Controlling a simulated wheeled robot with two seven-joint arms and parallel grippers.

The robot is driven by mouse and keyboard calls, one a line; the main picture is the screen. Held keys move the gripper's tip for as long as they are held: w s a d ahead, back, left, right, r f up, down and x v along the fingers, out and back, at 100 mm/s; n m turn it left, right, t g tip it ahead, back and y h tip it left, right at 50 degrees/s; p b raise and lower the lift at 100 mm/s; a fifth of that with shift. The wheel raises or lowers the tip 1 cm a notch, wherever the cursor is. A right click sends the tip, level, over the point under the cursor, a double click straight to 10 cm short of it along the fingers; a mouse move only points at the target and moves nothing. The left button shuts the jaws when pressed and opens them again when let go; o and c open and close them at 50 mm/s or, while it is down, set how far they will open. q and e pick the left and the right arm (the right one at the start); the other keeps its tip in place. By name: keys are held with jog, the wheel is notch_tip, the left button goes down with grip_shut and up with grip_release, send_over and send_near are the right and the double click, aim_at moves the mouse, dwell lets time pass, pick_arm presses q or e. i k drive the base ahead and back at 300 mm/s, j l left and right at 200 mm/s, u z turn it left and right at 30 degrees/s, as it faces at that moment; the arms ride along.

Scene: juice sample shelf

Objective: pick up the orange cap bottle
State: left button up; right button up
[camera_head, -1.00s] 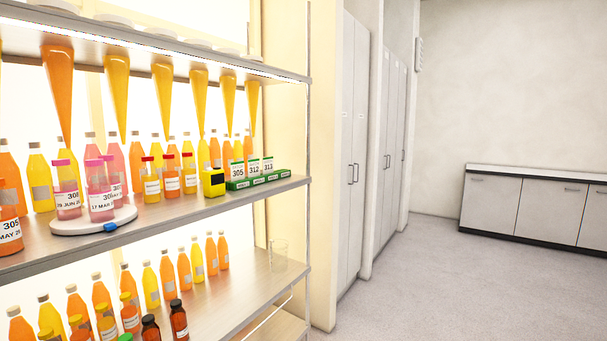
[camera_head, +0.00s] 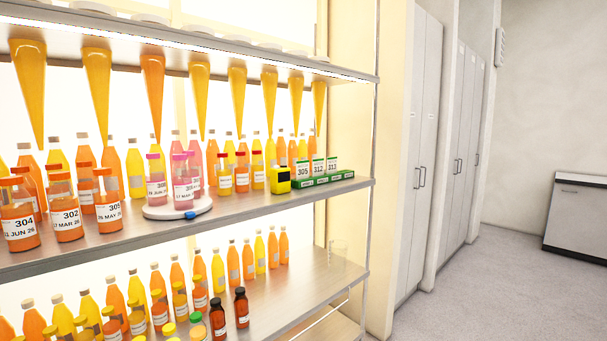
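On the middle shelf at the left stand several orange sample bottles with orange-looking caps. The front ones are labelled 304 (camera_head: 19,228), 302 (camera_head: 66,222) and, partly readable, 305 (camera_head: 109,215). More orange bottles stand close behind them and are partly hidden. I cannot tell which single bottle the task means. Neither my left nor my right gripper is in view.
Right of the bottles, a round white stand (camera_head: 160,212) holds pink-capped bottles. Small red-capped bottles, a yellow device (camera_head: 280,182) and a green rack (camera_head: 330,179) follow. The lower shelf (camera_head: 300,290) holds many bottles and a clear glass (camera_head: 337,250).

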aim_at(105, 192)
jog(key=i+l, duration=0.25)
jog(key=i+l+u, duration=0.15)
jog(key=u, duration=0.25)
jog(key=i+l+u, duration=0.25)
jog(key=u, duration=0.2)
jog(key=i+l+u, duration=0.15)
jog(key=l+u, duration=0.25)
jog(key=i+l+u, duration=0.15)
jog(key=u, duration=0.3)
jog(key=l+u, duration=0.1)
jog(key=u, duration=0.6)
